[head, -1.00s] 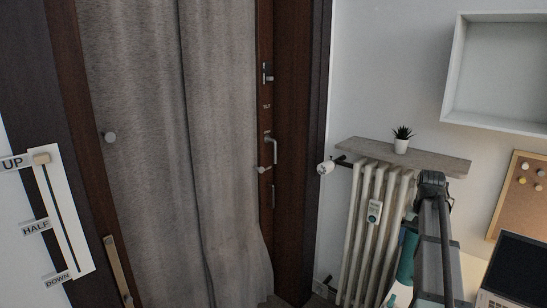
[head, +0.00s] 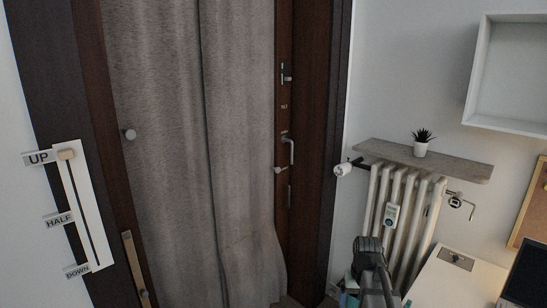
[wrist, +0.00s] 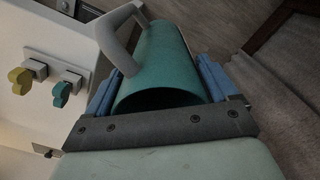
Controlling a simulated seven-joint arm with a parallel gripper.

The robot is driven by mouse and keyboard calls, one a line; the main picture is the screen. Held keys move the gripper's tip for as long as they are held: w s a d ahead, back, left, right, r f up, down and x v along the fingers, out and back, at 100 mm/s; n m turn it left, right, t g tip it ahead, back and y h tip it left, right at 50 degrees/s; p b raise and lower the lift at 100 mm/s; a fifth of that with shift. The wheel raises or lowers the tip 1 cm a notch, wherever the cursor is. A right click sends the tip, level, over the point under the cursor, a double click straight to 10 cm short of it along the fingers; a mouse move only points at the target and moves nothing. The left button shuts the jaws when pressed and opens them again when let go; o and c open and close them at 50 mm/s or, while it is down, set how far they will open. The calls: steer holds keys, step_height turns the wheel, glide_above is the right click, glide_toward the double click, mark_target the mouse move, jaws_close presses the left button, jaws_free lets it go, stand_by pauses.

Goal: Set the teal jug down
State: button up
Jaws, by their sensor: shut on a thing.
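The teal jug (wrist: 165,58) fills the middle of the wrist view, with its pale grey handle (wrist: 118,38) at upper left. The blue fingers of my gripper (wrist: 160,82) press on either side of it, shut on the jug. Its open rim faces the camera; its far end hangs over a wooden floor. In the head view, my arm shows at the bottom centre-right, and only a sliver of teal shows beside it at the bottom edge. The fingers are hidden there.
A white desk (head: 434,282) stands at lower right, beside a radiator (head: 400,205). A shelf (head: 430,162) above the radiator bears a plant. In the wrist view, yellow (wrist: 20,82) and teal (wrist: 62,93) hooks sit on a white panel. A grey curtain (wrist: 285,120) hangs at right.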

steer(key=s+a+f+n, duration=0.1)
steer(key=s+a+f, duration=0.2)
steer(key=a, duration=0.5)
steer(key=shift+a, duration=0.25)
steer(key=shift+f, duration=0.1)
stand_by(1.0)
